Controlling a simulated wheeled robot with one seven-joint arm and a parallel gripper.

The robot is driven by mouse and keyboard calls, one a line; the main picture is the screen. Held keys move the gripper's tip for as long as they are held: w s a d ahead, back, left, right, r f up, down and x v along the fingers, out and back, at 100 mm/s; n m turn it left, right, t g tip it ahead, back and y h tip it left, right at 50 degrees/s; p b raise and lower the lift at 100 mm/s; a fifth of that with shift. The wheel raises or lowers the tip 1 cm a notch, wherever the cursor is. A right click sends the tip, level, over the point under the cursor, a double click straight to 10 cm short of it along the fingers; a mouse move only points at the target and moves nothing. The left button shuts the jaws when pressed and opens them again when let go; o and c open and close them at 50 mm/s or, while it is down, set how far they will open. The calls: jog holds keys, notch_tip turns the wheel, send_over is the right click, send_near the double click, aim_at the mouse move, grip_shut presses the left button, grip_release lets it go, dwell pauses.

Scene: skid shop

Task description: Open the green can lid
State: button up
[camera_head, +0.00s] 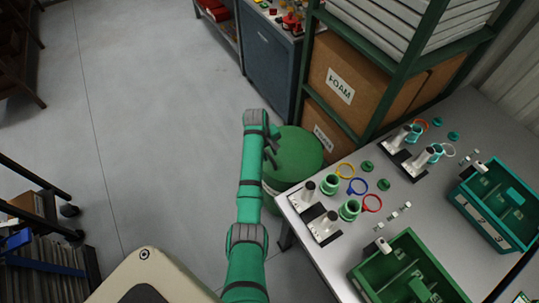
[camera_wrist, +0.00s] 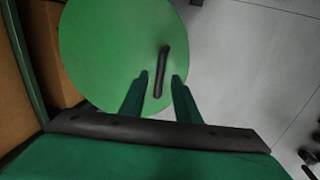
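The green can (camera_head: 278,186) stands on the floor beside the workbench, with its round green lid (camera_head: 302,150) on top. The lid fills the upper left of the wrist view (camera_wrist: 105,50). A dark bar handle (camera_wrist: 163,70) sits on the lid, near its right edge in that view. My gripper (camera_wrist: 160,77) is open, with one finger on each side of the handle in the picture. I cannot tell whether the fingers touch the handle or are still above it. In the head view my gripper (camera_head: 272,150) is at the lid's left edge and hides part of it.
The workbench (camera_head: 325,258) with green cups, coloured rings and green bins (camera_head: 408,268) stands close on the right. A green shelf rack with cardboard boxes (camera_head: 345,85) stands right behind the can.

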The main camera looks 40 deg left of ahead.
jog(key=shift+w+f, duration=0.15)
jog(key=shift+f, duration=0.8)
